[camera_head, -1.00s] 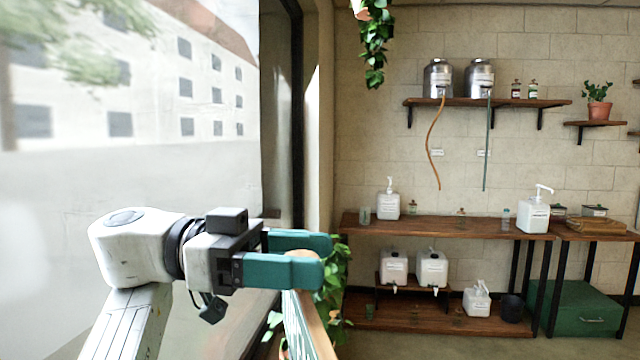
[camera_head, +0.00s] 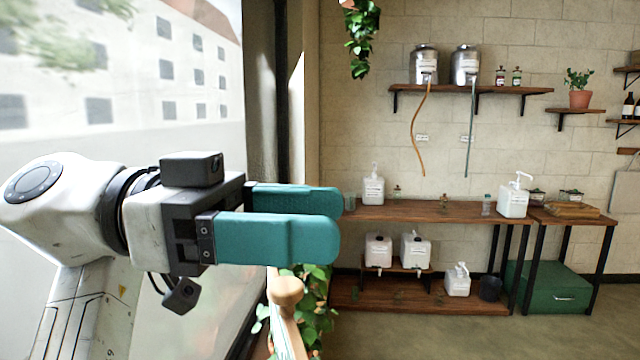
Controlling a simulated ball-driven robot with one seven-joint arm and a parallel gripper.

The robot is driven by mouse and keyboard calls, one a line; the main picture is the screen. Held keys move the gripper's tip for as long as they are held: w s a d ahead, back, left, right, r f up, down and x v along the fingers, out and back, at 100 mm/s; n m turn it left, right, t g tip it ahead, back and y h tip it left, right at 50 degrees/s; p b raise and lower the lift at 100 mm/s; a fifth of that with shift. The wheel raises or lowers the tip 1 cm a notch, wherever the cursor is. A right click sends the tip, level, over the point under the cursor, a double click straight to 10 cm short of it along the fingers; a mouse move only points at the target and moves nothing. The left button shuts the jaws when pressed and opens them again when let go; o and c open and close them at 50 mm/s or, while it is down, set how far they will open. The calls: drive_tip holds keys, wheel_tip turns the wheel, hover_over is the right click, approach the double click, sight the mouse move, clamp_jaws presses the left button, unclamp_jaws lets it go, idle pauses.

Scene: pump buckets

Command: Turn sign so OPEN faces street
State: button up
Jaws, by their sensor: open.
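A wooden-framed board (camera_head: 284,325), seen nearly edge-on, stands at the bottom centre and looks like the sign. A round wooden knob (camera_head: 285,290) tops it. Its faces are too oblique to read, and its lower part is cut off by the picture edge. My gripper (camera_head: 336,216) has two teal fingers pointing right. They are open with a narrow gap and nothing visible between them. In the picture the fingers are just above the knob, apart from it.
A large window (camera_head: 190,130) to the street fills the left. A leafy plant (camera_head: 315,305) stands just behind the board. A wooden bench (camera_head: 430,211) with pump bottles runs along the back wall. A green chest (camera_head: 550,288) is at right. The floor (camera_head: 450,335) at lower right is clear.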

drive_tip(key=shift+s+d+r+p, duration=0.1)
drive_tip(key=shift+s+d+r, duration=0.25)
drive_tip(key=shift+s, duration=0.45)
drive_tip(key=shift+s+d+r+p, duration=0.15)
drive_tip(key=shift+s+r, duration=0.25)
drive_tip(key=shift+s, duration=0.45)
drive_tip(key=shift+s+d+r+p, duration=0.15)
drive_tip(key=shift+s+r, duration=0.25)
drive_tip(key=shift+s, duration=0.4)
drive_tip(key=shift+c, duration=0.3)
